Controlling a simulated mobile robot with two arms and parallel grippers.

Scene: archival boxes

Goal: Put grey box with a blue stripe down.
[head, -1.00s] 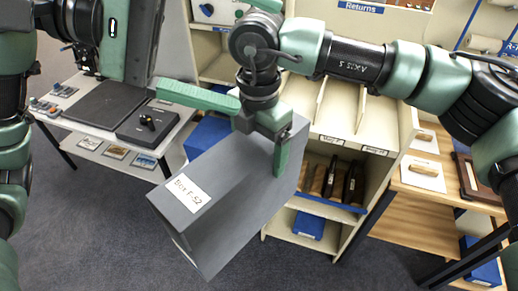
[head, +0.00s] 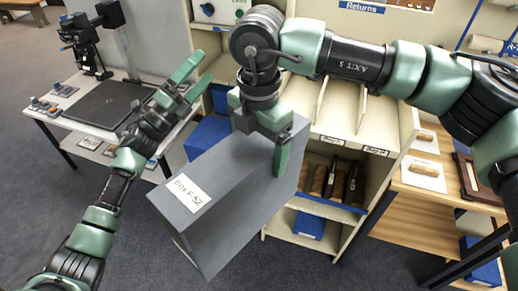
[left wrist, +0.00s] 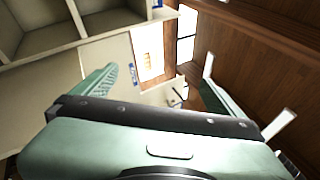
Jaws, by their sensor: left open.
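A grey box (head: 228,200) with a white label reading "Box F-52" hangs tilted in the middle of the head view. No blue stripe shows on its visible faces. My right gripper (head: 262,132) is clamped over the box's upper part, one finger on the near side and the other partly hidden behind it. My left gripper (head: 188,82) is open and empty, up and left of the box, apart from it. In the left wrist view its two fingers (left wrist: 155,92) are spread wide with nothing between them.
A table with a black mat (head: 108,106) and a stand (head: 90,45) is at the left. A cream shelf unit (head: 345,125) with compartments stands behind the box. A wooden side table (head: 425,205) is at the right. Open carpet (head: 130,240) lies at lower left.

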